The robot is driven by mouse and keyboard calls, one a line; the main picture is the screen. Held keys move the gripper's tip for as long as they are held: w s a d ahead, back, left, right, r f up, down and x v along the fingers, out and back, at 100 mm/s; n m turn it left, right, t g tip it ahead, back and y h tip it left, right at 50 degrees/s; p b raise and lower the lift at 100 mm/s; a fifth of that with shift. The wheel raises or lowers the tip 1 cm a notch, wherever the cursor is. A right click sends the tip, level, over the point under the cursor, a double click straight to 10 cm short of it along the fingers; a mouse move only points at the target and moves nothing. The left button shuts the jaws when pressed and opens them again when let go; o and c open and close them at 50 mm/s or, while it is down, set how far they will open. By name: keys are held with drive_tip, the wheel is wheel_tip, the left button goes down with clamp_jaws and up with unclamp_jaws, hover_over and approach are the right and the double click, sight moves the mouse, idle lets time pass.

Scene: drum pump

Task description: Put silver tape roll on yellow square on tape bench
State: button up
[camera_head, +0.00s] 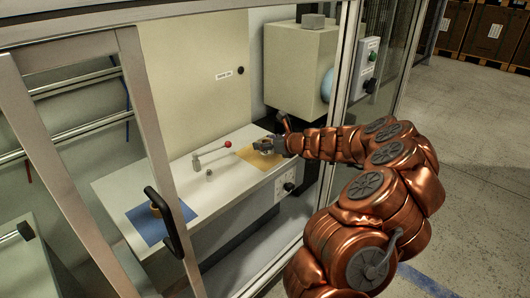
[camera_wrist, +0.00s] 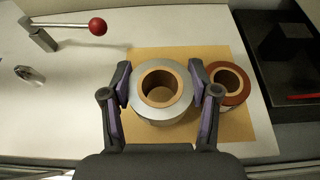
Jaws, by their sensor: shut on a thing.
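The silver tape roll (camera_wrist: 143,106) has a brown cardboard core and is between the two fingers of my gripper (camera_wrist: 162,95) in the wrist view. My gripper is shut on the roll's sides. The roll appears over the yellow square (camera_wrist: 190,57) on the white tape bench (camera_wrist: 88,70); I cannot tell whether it touches the square. In the head view my gripper (camera_head: 279,146) is at the yellow square (camera_head: 247,157) at the bench's far right end, and the roll is small there. A second roll with a reddish-brown rim (camera_wrist: 241,87) is just right of my right finger, on the square's right edge.
A lever with a red ball (camera_head: 228,144) and a small metal post (camera_head: 209,175) stand left of the yellow square. A blue square (camera_head: 160,221) is at the bench's near left. A cabinet frame post (camera_head: 340,85) rises close to my arm.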

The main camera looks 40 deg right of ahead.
sight(265, 158)
drive_tip(key=shift+w+f, duration=0.15)
drive_tip(key=shift+w, duration=0.1)
wheel_tip(265, 158, down, 3)
drive_tip(key=shift+f+b, duration=0.2)
drive_tip(key=shift+b, duration=0.95)
drive_tip(key=shift+r, duration=0.1)
drive_tip(key=o, duration=1)
